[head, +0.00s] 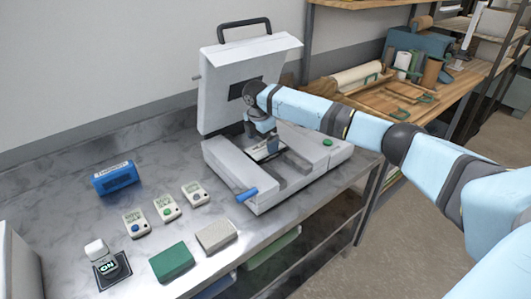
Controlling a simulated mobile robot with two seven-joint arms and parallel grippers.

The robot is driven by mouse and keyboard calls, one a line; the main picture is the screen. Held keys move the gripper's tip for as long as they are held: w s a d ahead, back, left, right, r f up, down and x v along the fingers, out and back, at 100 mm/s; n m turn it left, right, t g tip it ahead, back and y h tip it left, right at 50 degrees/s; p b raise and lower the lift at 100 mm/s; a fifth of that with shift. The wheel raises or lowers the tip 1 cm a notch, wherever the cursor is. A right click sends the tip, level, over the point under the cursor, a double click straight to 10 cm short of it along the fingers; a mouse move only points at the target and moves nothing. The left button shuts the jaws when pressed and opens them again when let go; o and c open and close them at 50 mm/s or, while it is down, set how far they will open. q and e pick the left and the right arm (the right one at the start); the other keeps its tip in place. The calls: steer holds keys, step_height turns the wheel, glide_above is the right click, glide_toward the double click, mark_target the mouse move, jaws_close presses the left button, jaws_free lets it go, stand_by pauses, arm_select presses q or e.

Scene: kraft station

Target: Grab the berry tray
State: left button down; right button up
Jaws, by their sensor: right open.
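My right gripper (263,146) reaches down into the bed of a white machine (237,166) whose lid (226,88) stands open. The gripper is open. A small pale thing with dark print (268,153) shows just under and beside the fingers. It may be the berry tray, but it is mostly hidden by my gripper and I cannot tell. I see no berries. I cannot tell whether the fingers touch it. My left gripper is not in view.
On the steel bench (70,235) are a blue box (115,178), several small button boxes (167,208), a green block (172,261), a grey-beige block (216,236) and a black stand (108,270). A wooden shelf (455,88) stands behind.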

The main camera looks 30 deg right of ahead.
mark_target(265, 148)
steer(key=f, duration=0.2)
steer(key=d+f, duration=0.1)
steer(key=f, duration=0.2)
steer(key=shift+d, duration=0.2)
steer(key=shift+c, duration=0.2)
steer(key=c, duration=0.9)
